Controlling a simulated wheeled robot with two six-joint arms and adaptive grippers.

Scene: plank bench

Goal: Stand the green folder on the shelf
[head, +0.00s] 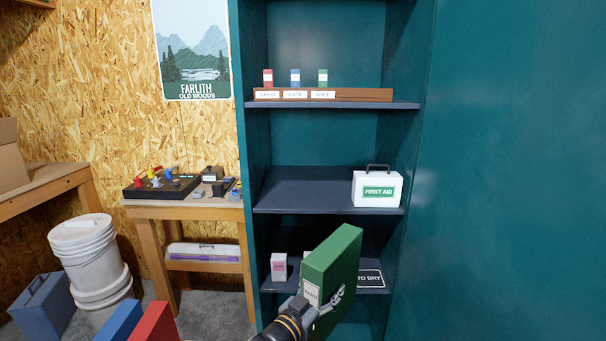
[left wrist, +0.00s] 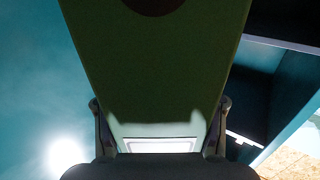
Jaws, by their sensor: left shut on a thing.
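The green folder (head: 335,255) is a thick box-like file with a pale label on its spine. It is held upright and slightly tilted in front of the lower part of the teal cabinet. My left gripper (head: 322,302) is shut on the spine end of the folder. In the left wrist view the folder (left wrist: 160,70) fills the space between the fingers (left wrist: 160,128). The cabinet has several dark shelves; the top one in view (head: 345,104) carries a brown wooden strip (head: 365,95) with white labels, one reading GATE. My right gripper is not in view.
Small red, blue and green blocks stand behind the strip's labels. A first aid box (head: 377,188) stands at the right of the middle shelf (head: 310,187), whose left is clear. A small box (head: 279,267) and a dark sign (head: 371,279) are on the lower shelf. Red (head: 157,322) and blue (head: 120,320) folders show bottom left.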

